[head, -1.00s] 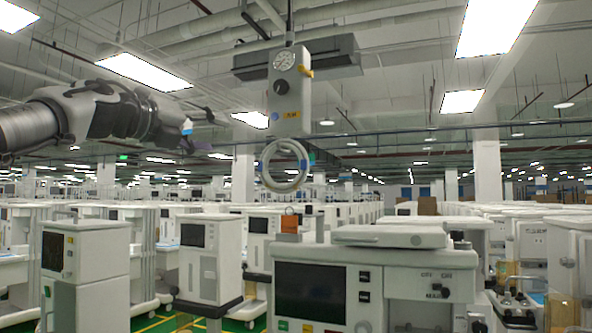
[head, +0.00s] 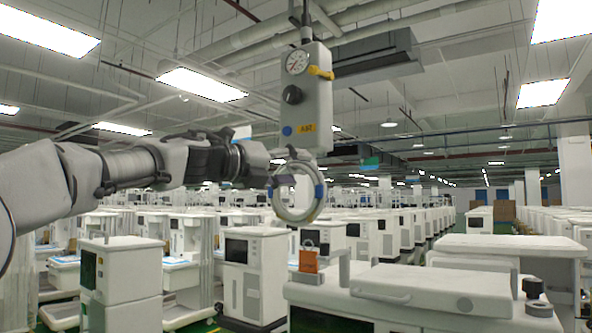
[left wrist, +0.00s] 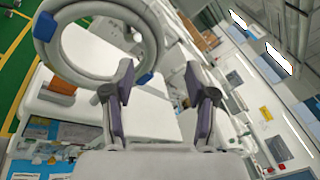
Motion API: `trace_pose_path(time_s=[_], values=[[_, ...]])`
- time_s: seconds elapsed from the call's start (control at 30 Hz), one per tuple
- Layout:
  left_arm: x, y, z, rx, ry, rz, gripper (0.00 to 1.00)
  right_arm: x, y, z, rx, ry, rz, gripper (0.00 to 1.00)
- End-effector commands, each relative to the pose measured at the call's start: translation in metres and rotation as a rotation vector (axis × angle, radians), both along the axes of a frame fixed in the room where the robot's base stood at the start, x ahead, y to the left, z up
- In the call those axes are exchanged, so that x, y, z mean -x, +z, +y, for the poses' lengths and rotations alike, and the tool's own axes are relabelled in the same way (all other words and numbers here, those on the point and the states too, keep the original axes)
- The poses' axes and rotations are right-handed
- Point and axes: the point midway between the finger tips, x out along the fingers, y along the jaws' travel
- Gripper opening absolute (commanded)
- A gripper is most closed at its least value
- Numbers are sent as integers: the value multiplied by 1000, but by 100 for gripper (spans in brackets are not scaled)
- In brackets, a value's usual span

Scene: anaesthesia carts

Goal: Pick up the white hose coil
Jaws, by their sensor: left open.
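The white hose coil (head: 298,217) is a ring with blue bands, hanging upright below a grey control box (head: 316,110). In the head view my left gripper (head: 284,172) is at the coil's upper left and overlaps it in the picture. In the left wrist view the coil (left wrist: 84,77) fills the upper left. There my left gripper (left wrist: 159,72) is open, its two dark pads apart. The left finger's tip is close to the coil's rim; I cannot tell whether they touch. The coil's top is partly hidden in the head view. My right gripper is not in view.
The control box carries a gauge, a yellow lever and a dark knob. A white cart (head: 420,287) stands in front below, with an orange block (head: 309,261) at its left. Rows of carts fill the hall behind. The air around the coil is otherwise clear.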

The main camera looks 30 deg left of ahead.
Motion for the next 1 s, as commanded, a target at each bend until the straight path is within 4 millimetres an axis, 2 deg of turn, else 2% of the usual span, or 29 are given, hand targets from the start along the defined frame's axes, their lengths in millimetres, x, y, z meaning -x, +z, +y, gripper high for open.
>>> trace_pose_path(time_s=[0.03, 0.23, 0.3, 0.4, 0.53, 0.73, 0.77, 0.9, 0.93, 1.0], values=[[-2, 6, -1, 1, 3, 7, 57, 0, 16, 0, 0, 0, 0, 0], [-11, 2, -2, 0, 10, 11, 57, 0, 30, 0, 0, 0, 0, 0], [-20, 7, -3, 0, 9, 12, 57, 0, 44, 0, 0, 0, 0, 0], [-41, 7, -5, -1, 10, 10, 57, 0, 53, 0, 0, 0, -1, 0], [-55, 4, -12, -1, 10, 8, 57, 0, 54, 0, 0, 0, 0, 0], [-56, 2, -13, -1, 10, 7, 57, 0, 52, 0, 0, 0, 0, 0], [-56, 2, -13, -1, 10, 7, 53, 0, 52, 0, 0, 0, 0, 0], [-56, 3, -13, 0, 10, 8, 3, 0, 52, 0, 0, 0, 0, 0], [-56, 3, -13, 0, 10, 8, 0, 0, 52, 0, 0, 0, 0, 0], [-56, 3, -13, 0, 10, 8, 0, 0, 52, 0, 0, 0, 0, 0]])
